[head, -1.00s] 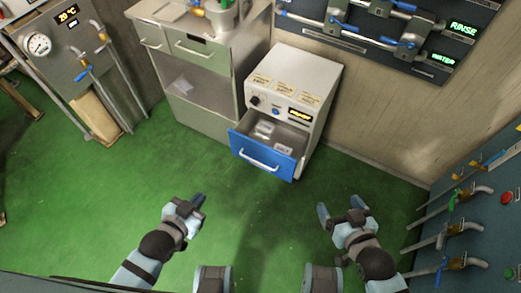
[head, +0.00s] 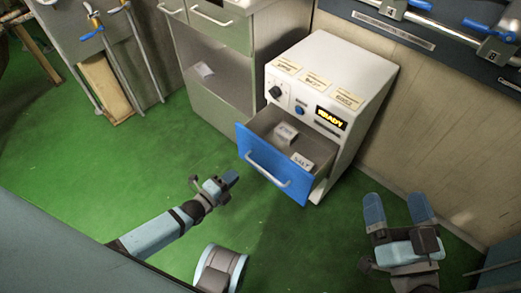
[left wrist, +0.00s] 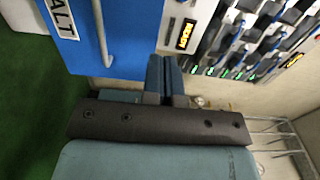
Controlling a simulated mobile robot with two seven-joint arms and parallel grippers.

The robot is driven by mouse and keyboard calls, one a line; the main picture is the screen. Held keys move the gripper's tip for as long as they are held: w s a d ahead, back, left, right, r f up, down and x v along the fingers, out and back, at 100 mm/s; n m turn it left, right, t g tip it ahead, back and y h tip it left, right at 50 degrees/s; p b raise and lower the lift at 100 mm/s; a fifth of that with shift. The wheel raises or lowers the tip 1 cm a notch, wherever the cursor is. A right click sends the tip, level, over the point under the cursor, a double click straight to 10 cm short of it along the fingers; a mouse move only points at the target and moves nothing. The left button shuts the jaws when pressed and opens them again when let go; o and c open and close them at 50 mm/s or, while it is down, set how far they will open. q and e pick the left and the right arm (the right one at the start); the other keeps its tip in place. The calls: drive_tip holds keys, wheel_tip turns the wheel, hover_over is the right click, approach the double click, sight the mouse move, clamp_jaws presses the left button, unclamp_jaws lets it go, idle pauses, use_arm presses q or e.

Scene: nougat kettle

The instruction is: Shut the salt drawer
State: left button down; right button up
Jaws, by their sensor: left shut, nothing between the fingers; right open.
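The salt drawer (head: 275,172) has a blue front with a pale bar handle (head: 266,172). It stands pulled out of the white cabinet (head: 337,85), with small packets inside, one labelled SALT (head: 302,161). The blue front (left wrist: 130,30) with its SALT label and handle (left wrist: 101,35) also shows in the left wrist view. My left gripper (head: 231,178) is shut and empty, a little left of and in front of the drawer front, apart from it. Its shut fingers also show in the left wrist view (left wrist: 164,75). My right gripper (head: 400,208) is open and empty, right of the drawer.
A grey-green cabinet (head: 215,100) with an open shelf stands left of the white cabinet. A wall (head: 440,130) with pipes above it lies to the right. The green floor (head: 130,180) in front is clear.

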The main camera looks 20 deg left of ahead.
use_arm(q)
drive_tip(key=b, duration=0.2)
approach(265, 146)
drive_tip(key=b+x, duration=0.2)
drive_tip(key=x, duration=0.4)
drive_tip(key=shift+w+d+f, duration=0.15)
drive_tip(key=shift+w+f, duration=0.05)
drive_tip(key=shift+w, duration=0.15)
drive_tip(key=shift+w+d+r+b, duration=0.1)
drive_tip(key=shift+w+b, duration=0.25)
drive_tip(key=shift+w, duration=0.05)
use_arm(e)
drive_tip(key=f, duration=0.1)
drive_tip(key=f+g, duration=0.1)
drive_tip(key=a+f, duration=0.1)
drive_tip(key=shift+f+n+y, duration=0.3)
drive_tip(key=shift+f, duration=0.1)
